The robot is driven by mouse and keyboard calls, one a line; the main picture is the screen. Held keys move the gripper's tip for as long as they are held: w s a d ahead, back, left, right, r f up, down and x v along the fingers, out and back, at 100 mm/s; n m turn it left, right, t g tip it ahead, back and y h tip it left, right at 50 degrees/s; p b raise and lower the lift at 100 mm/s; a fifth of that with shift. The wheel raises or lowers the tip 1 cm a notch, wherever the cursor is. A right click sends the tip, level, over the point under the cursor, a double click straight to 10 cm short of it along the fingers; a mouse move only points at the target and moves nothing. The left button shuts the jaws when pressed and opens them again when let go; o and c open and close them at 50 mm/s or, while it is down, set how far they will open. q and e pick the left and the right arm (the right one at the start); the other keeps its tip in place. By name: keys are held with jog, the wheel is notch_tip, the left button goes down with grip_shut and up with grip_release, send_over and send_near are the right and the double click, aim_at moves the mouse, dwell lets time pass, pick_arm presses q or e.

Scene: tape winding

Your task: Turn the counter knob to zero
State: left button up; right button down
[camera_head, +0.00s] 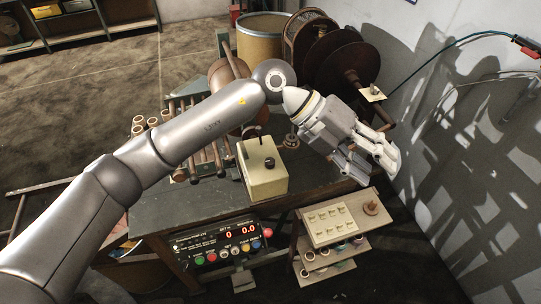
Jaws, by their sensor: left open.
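A cream box (265,182) stands on the dark workbench (200,208), with a small dark knob (270,163) and an upright dark lever on top. A black control panel (218,246) hangs at the bench front, with red digits reading 0 and 0.0 and a row of coloured buttons and knobs. I cannot tell which knob is the counter knob. My left gripper (381,167) is open and empty, to the right of the cream box and apart from it, fingers pointing right and down. My left arm crosses above the bench. My right gripper is out of view.
Large dark reels (335,62) and a tan drum (262,40) stand behind. A rack of rods and rolls (200,150) lies on the bench's left. A small tiered stand (337,222) is at front right. The wall (460,150) bounds the right side.

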pick_arm(q)
jog(key=w+a+f+t+y, duration=0.2)
jog(key=w+a+f+y, duration=0.1)
jog(key=w+a+y, duration=0.35)
jog(key=r+n+t+y, duration=0.1)
jog(key=n+t+y, duration=0.1)
jog(key=y, duration=0.3)
send_over(270, 161)
jog(key=shift+h, duration=0.25)
notch_tip(270, 161, down, 9)
jog(key=p, duration=0.4)
jog(key=shift+f+p, duration=0.35)
jog(key=shift+f, duration=0.25)
